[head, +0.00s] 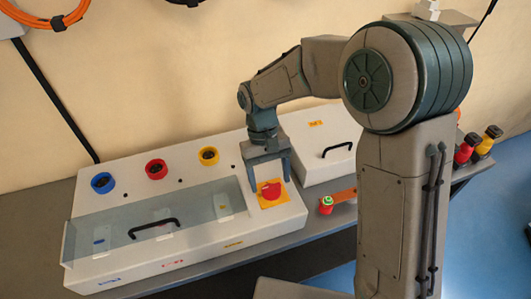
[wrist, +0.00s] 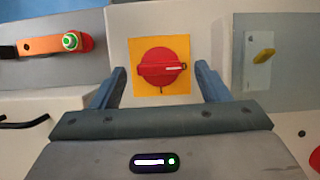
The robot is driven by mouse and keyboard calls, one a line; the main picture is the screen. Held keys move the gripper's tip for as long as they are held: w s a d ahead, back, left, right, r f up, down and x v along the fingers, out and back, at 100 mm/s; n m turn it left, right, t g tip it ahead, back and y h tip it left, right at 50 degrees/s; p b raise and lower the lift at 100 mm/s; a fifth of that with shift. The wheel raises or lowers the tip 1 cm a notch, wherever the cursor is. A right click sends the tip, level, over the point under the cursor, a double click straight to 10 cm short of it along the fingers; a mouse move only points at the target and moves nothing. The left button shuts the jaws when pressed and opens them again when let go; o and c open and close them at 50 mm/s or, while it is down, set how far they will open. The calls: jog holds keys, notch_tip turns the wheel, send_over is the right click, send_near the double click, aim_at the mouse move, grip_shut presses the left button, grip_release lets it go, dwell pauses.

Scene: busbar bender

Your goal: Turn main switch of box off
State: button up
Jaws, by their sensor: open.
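The main switch (head: 271,190) is a red rotary knob on a yellow square plate (head: 263,203), at the right end of the white box (head: 185,250). In the wrist view the red knob (wrist: 152,68) sits on its yellow plate (wrist: 176,46), with its handle bar lying roughly crosswise in the picture. My gripper (head: 268,185) is over the switch, pointing down. In the wrist view my gripper (wrist: 160,78) is open, with one blue finger on each side of the plate and the knob between them. I cannot tell whether the fingers touch the knob; gaps show on both sides.
The box has a clear lid with a black handle (head: 153,228) and blue, red (head: 156,169) and yellow sockets. A second white box (head: 325,150) stands behind on the right. A red and green button (head: 326,205) on an orange strip is near the switch.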

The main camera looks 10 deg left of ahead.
jog(key=b+v, duration=0.1)
jog(key=v, duration=1.1)
jog(key=shift+r, duration=0.25)
jog(key=shift+s, duration=0.1)
jog(key=s+d+r+m+t+y, duration=0.1)
jog(key=s+d+m+t, duration=0.1)
jog(key=d, duration=0.5)
jog(key=s+d+r+m+t+y, duration=0.1)
jog(key=s+d+r, duration=0.1)
jog(key=d, duration=0.6)
jog(key=s+d+f+m+t, duration=0.3)
jog(key=s+d+t, duration=0.1)
jog(key=s+d, duration=0.5)
jog(key=shift+d+f, duration=0.3)
jog(key=shift+d, duration=0.75)
